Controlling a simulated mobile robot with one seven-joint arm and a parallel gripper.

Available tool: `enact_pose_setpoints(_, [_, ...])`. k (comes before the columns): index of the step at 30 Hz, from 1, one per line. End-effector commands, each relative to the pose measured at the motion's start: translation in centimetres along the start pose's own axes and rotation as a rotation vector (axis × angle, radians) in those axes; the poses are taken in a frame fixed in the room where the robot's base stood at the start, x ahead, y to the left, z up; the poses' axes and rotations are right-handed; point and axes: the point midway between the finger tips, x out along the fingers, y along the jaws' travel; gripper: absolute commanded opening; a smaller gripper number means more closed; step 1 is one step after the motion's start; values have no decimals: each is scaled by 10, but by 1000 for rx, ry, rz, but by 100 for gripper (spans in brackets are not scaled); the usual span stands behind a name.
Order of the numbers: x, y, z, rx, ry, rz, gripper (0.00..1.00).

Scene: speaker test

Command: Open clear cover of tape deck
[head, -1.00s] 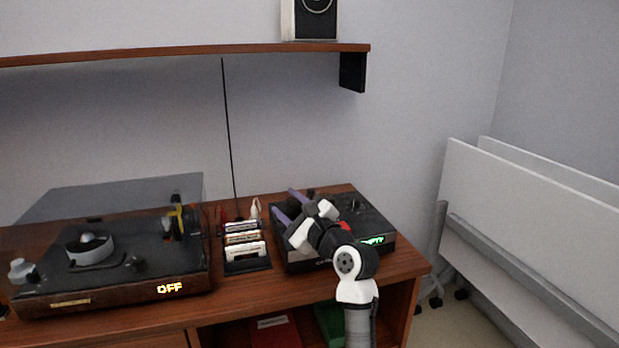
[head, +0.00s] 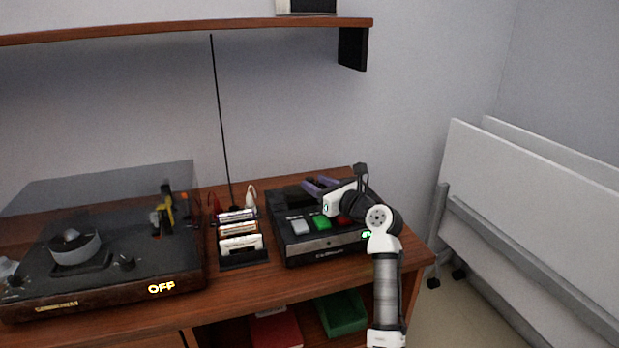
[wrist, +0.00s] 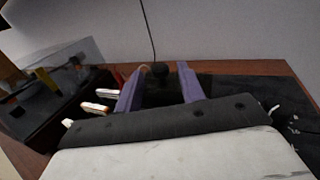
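The black tape deck (head: 318,246) sits on the right part of the wooden desk. Its front buttons, white (head: 299,226), green (head: 320,222) and red, show in the head view, the red one partly behind my arm. My gripper (head: 316,183) is over the deck's rear part, with its purple fingers apart. In the wrist view the gripper (wrist: 160,82) has clear space between its fingers and nothing held. The clear cover is hard to make out; its position and any contact with the fingers cannot be told.
Cassettes stand in a black rack (head: 243,262) left of the deck, with a thin antenna (head: 218,110) behind. A turntable (head: 110,275) with a clear lid fills the left desk. A wooden shelf (head: 180,33) hangs above. White folded tables (head: 530,220) stand at right.

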Motion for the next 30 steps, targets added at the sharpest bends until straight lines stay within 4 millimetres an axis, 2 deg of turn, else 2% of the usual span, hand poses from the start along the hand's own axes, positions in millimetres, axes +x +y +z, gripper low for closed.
enact_pose_setpoints(3, [18,1,1,-1,1,2,39])
enact_pose_setpoints(6, [27,0,1,-1,0,0,39])
enact_pose_setpoints(17, [34,0,0,-1,0,0,39])
enact_pose_setpoints(19, [34,0,0,-1,0,0,34])
enact_pose_setpoints(27, [33,0,0,-1,0,0,0])
enact_pose_setpoints(30, [33,0,0,-1,0,0,0])
